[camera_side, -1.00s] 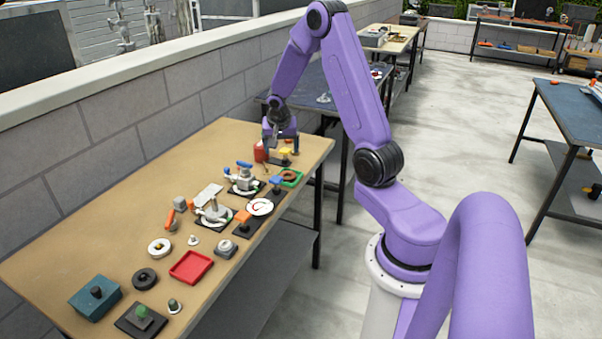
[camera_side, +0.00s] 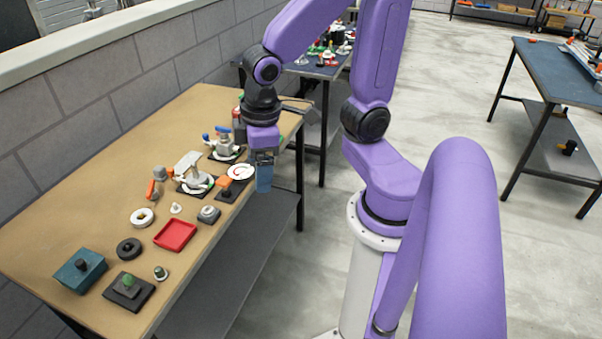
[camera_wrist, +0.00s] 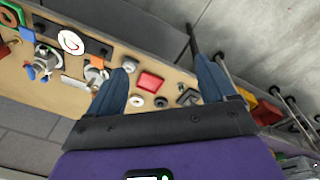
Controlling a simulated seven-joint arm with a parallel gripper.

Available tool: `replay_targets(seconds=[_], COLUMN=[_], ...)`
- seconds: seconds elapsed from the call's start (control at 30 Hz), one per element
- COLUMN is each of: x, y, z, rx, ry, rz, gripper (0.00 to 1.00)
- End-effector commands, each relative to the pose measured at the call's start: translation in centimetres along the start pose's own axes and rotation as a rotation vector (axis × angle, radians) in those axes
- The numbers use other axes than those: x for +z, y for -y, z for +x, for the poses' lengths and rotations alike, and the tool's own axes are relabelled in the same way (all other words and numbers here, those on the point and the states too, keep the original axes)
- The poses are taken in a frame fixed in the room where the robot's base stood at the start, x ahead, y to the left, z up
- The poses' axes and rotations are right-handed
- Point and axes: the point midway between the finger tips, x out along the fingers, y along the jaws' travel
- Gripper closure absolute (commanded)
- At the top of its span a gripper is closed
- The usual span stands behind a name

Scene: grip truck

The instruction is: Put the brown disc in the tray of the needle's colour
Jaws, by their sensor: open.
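A brown disc (camera_wrist: 8,19) shows in the corner of the wrist view, within a green tray (camera_wrist: 18,8) cut by the frame edge. My gripper hides that spot in the side view. The red tray (camera_side: 175,236) lies empty near the table's front edge; it also shows in the wrist view (camera_wrist: 150,81). A white round dial (camera_side: 241,171) stands left of my gripper; in the wrist view it (camera_wrist: 71,42) carries red and green marks, too small to tell the needle's colour surely. My gripper (camera_side: 264,186) is open and empty, pointing down by the front edge; its fingers (camera_wrist: 159,76) are wide apart.
Grey fixtures with blue and orange handles (camera_side: 194,177) crowd the table behind the dial. A white ring (camera_side: 143,217), a black ring (camera_side: 129,248), a teal box (camera_side: 80,270) and a black base with a green knob (camera_side: 129,288) lie around the red tray. The back left is clear.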

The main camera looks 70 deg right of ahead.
Motion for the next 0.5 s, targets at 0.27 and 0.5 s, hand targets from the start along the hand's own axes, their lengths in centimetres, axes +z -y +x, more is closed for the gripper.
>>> replay_targets(seconds=[0.27, 0.5], x=[5.4, 6.5], y=[5.5, 6.2], z=[-1.6, -1.9], rx=[-0.096, -0.113], ry=[0.026, 0.035], rz=[-0.391, -0.461], gripper=[0.16, 0.16])
